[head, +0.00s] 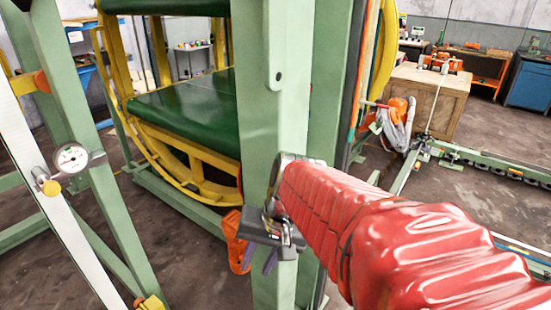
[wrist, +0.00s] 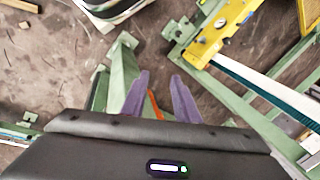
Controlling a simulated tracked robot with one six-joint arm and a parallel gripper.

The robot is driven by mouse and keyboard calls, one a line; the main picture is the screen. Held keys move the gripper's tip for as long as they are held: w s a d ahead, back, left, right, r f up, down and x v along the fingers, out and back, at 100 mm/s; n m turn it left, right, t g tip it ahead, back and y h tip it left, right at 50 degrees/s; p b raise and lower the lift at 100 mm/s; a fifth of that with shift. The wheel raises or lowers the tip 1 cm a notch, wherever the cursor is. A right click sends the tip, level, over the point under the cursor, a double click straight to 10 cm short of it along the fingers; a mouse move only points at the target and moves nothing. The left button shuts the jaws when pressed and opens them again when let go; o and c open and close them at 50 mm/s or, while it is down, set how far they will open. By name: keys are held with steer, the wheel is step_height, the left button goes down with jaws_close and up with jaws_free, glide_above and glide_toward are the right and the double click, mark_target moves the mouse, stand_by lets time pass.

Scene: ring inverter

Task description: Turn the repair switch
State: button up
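My gripper (head: 269,264) is in front of the green post (head: 265,130) in the head view, with its dark body and purple fingers pointing down. In the wrist view my gripper (wrist: 160,75) shows two purple fingers apart, with nothing held between them. I cannot make out a switch that is surely the repair switch. An orange part (head: 236,240) sits by the post, just left of my gripper and partly hidden. A yellow box (wrist: 222,28) with small knobs shows at the upper right of the wrist view, apart from the fingers.
A round gauge (head: 71,158) is fixed on the left green frame. The ring inverter's yellow ring (head: 190,160) and green bed (head: 190,110) stand behind the post. A wooden crate (head: 428,100) stands at the right. Bare floor (head: 55,265) shows at lower left.

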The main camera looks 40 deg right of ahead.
steer(key=w+d+f+m+t+y, duration=0.2)
steer(key=d+f+m, duration=0.1)
steer(key=d+m, duration=0.4)
steer(key=w+d+f+m+t+y, duration=0.1)
steer(key=d+f+m+y, duration=0.3)
steer(key=d, duration=0.6)
steer(key=w+d+r+m+t, duration=0.1)
steer(key=d+r+m+t, duration=0.2)
steer(key=d, duration=0.3)
steer(key=w+d+r+m+t+h, duration=0.1)
steer(key=w+d+r+m+t, duration=0.1)
steer(key=d+m+t, duration=0.2)
steer(key=w+d+r+m+t+h, duration=0.1)
steer(key=d+r+m+t, duration=0.2)
steer(key=d+m, duration=0.3)
steer(key=shift+w+d+r+m+t, duration=0.3)
steer(key=shift+d+t, duration=0.4)
steer(key=shift+d, duration=0.45)
steer(key=x, duration=1.3)
steer(key=shift+w, duration=0.35)
steer(key=shift+a, duration=0.1)
steer(key=shift+c, duration=0.5)
